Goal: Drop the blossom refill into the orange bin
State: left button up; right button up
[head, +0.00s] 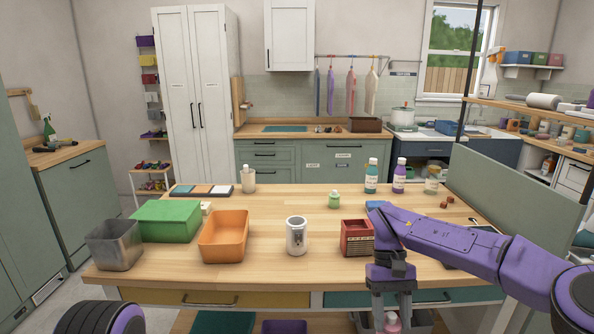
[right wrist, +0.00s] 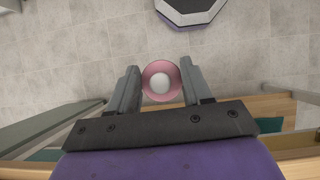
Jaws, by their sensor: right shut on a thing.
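The orange bin (head: 224,238) stands open on the left part of the table top. My right gripper (head: 392,324) hangs pointing down at the table's front edge, to the right of the bin and lower in the head view. It is shut on a pink bottle, seemingly the blossom refill (head: 393,323). The right wrist view shows the pink bottle (right wrist: 148,82) from above, with its pale cap between the two fingers (right wrist: 161,88). Its label is not readable. My left gripper is not in view.
Beside the bin are a green box (head: 166,221) and a grey metal bin (head: 113,244). A white canister (head: 297,235) and a dark red crate (head: 357,239) stand between the bin and my right arm. Bottles stand at the back. The table's middle is clear.

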aim_at(227, 235)
jog(key=z, duration=0.9)
jog(key=i, duration=0.7)
jog(key=u, duration=1.95)
